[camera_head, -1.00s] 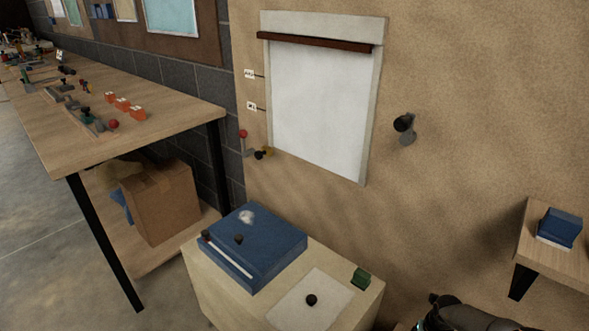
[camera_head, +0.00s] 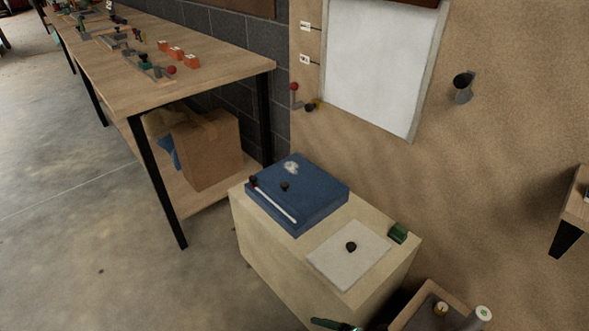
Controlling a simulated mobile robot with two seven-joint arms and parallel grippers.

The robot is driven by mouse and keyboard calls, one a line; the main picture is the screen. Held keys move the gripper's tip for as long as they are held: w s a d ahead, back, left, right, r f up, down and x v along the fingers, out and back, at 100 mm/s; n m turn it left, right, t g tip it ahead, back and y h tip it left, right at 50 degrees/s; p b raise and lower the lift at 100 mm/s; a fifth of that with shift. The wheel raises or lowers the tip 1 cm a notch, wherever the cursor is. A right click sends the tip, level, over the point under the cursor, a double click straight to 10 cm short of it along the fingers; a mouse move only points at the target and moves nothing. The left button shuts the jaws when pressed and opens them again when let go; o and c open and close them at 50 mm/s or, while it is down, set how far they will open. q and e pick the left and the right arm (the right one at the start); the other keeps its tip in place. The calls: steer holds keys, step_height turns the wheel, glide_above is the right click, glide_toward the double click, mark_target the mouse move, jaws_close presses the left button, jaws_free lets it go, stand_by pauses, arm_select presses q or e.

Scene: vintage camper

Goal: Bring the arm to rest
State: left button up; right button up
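A dark, green-tipped part (camera_head: 335,325) pokes in at the bottom edge, in front of the pale cabinet. It is probably the end of my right arm. Most of it is cut off, so I cannot see whether its fingers are open or shut, or whether anything is held. It appears apart from the things on the cabinet top. My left gripper is not in view.
A pale cabinet (camera_head: 270,252) bears a blue box (camera_head: 325,195), a white plate with a black knob (camera_head: 330,265) and a green block (camera_head: 398,232). An open box (camera_head: 418,303) stands at lower right. A workbench (camera_head: 215,82) stands left, with bare floor (camera_head: 90,250) before it.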

step_height(320, 180, up, 8)
steer(key=s+a+f+m+t+h, duration=0.1)
steer(key=s+a+m+t+h, duration=0.2)
steer(key=m, duration=0.7)
steer(key=s+d+r+m+h, duration=0.2)
steer(key=s+d+r+m, duration=0.35)
steer(key=m, duration=0.35)
arm_select(q)
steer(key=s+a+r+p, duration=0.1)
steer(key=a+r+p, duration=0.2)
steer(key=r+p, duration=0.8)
steer(key=p, duration=0.3)
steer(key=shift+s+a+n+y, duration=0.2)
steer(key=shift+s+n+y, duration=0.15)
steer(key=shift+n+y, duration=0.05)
arm_select(e)
steer(key=s+d+r+m, duration=0.1)
steer(key=d+r, duration=0.1)
steer(key=r, duration=0.3)
steer(key=s+d+r+h, duration=0.1)
steer(key=s+d+r, duration=0.1)
steer(key=r, duration=0.3)
steer(key=shift+d+r+m+g, duration=0.3)
steer(key=shift+r+m, duration=0.1)
steer(key=shift+s, duration=0.1)
